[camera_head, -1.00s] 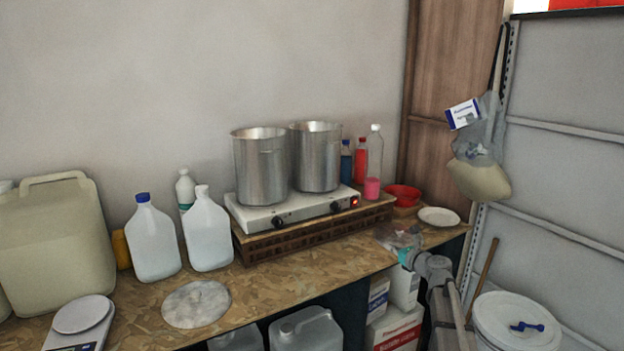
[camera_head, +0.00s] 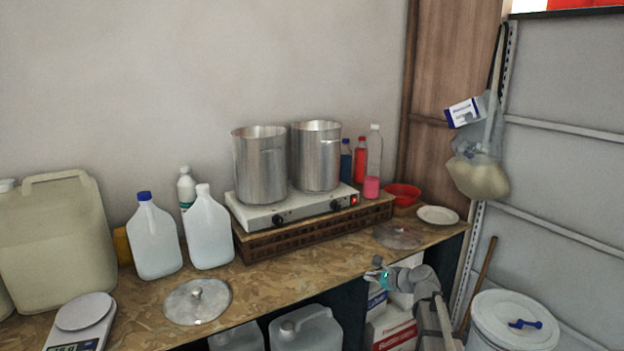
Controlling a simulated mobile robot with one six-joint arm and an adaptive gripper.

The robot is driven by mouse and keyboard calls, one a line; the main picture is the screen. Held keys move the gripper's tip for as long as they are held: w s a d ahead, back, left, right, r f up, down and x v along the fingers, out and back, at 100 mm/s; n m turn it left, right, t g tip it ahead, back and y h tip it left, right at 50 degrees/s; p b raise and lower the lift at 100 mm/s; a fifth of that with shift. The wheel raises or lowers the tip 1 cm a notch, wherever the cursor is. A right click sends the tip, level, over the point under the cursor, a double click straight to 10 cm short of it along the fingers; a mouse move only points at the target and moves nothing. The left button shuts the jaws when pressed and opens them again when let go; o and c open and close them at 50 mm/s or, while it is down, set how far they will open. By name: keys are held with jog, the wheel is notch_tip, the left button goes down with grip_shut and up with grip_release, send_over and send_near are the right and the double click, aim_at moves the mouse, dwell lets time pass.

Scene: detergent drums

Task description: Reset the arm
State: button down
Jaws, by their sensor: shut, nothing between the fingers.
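My arm (camera_head: 412,277) shows at the lower right, in front of the counter's front edge. My gripper (camera_head: 378,272) is at its left end, small in the picture, with a teal-green part. It is shut and holds nothing. It is in front of the counter and apart from the pots and bottles. The fingertips are too small to see in detail.
The wooden counter (camera_head: 262,283) bears two metal pots (camera_head: 261,170) (camera_head: 316,160) on a hot plate (camera_head: 290,208), several jugs and bottles, a scale (camera_head: 84,312) and lids (camera_head: 197,302) (camera_head: 398,236). Boxes (camera_head: 393,330) stand below my gripper. A white bucket (camera_head: 512,322) stands right.

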jog(key=s+a+f+n+g+h, duration=0.2)
jog(key=s+f+n+g, duration=0.15)
jog(key=s+n, duration=0.25)
jog(key=s+a+f+n+g+h, duration=0.1)
jog(key=s+a+f+n+g, duration=0.1)
jog(key=s+f+n, duration=0.4)
jog(key=s+d+f+n+g+h, duration=0.1)
jog(key=s+d+n+g+h, duration=0.2)
jog(key=s+n, duration=0.5)
jog(key=shift+s+d+n+g+h, duration=0.15)
jog(key=shift+s+n+g+h, duration=0.3)
jog(key=shift+s+h, duration=1.8)
jog(key=shift+s+y, duration=0.9)
jog(key=shift+y, duration=0.05)
jog(key=c, duration=1.3)
grip_release()
jog(key=shift+c, duration=0.2)
